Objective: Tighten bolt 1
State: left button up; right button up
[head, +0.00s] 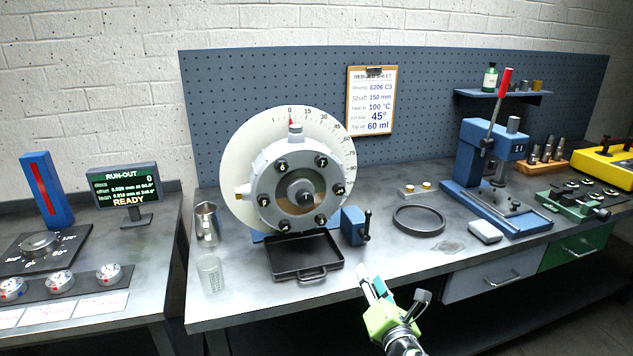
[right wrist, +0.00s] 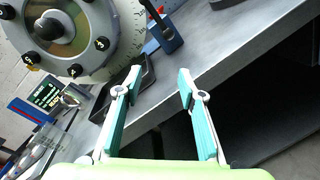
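The rotor housing (head: 268,176) stands upright on the bench, in front of a large white degree dial (head: 240,150). Several dark bolts ring its face, such as the upper right bolt (head: 321,160) and the upper left bolt (head: 282,165). Their numbers are too small to tell which is bolt 1. The housing also shows at the upper left in the right wrist view (right wrist: 78,52). My right gripper (head: 375,284) is at the bench's front edge, right of and below the housing. Its fingers (right wrist: 160,86) are apart with nothing between them. My left gripper is not in view.
A black tray (head: 305,275) lies below the housing. A blue clamp block (head: 352,226) with a dark handle stands beside it. A black ring (head: 419,206) and a blue press (head: 480,165) are farther right. A metal jug (head: 206,224) and glass beaker (head: 210,272) stand left.

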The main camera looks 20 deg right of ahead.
jog(key=w+a+r+n+t+y+b, duration=0.1)
jog(key=a+r+n+t+y, duration=0.2)
jog(key=r+n, duration=0.55)
jog(key=w+a+r+n+t+y, duration=0.1)
jog(key=a+r+n+t+y, duration=0.15)
jog(key=r+n, duration=0.6)
pick_arm(q)
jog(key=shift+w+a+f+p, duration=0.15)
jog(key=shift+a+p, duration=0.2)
jog(key=shift+p, duration=0.35)
pick_arm(e)
jog(key=m, duration=0.3)
send_near(322, 162)
jog(key=shift+g, duration=0.25)
jog(key=x, duration=0.8)
jog(key=shift+s+d+r, duration=0.1)
jog(key=shift+r, duration=0.1)
grip_shut()
